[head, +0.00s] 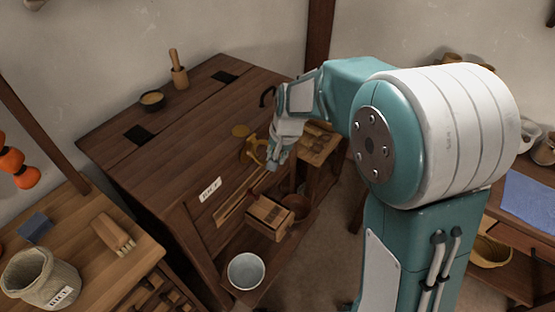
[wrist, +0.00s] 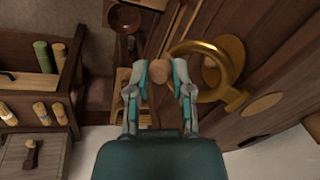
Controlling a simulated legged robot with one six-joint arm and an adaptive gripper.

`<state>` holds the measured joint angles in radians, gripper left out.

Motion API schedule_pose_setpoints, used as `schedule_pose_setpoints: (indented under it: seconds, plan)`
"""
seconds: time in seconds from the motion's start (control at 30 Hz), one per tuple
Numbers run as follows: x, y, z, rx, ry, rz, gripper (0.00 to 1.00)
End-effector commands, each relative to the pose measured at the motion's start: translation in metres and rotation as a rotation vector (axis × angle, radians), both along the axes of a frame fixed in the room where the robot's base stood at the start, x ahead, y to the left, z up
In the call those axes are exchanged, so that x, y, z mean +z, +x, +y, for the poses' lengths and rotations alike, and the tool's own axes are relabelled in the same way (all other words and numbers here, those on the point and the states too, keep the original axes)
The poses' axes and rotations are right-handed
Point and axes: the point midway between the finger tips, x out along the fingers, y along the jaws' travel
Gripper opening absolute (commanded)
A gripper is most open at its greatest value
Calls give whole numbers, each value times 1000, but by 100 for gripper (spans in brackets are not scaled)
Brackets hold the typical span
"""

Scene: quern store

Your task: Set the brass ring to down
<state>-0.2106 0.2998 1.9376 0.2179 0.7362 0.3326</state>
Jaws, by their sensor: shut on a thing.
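The brass ring (wrist: 228,76) is mounted on the dark wooden chest's front, beside a round brass plate (wrist: 232,50).
The dark chest (head: 185,120) carries a small bowl (head: 152,99) and a wooden pestle (head: 178,68). A wooden box (head: 268,215) and a white bowl (head: 245,271) sit low before it.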

Motion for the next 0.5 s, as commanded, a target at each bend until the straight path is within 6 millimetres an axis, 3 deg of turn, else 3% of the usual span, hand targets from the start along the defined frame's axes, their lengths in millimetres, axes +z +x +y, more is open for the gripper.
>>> schedule_pose_setpoints:
  seconds: [0.23,0.5]
  plan:
    - [-13,8,3,-3,123,-95,0]
    - [-29,13,9,3,124,-94,0]
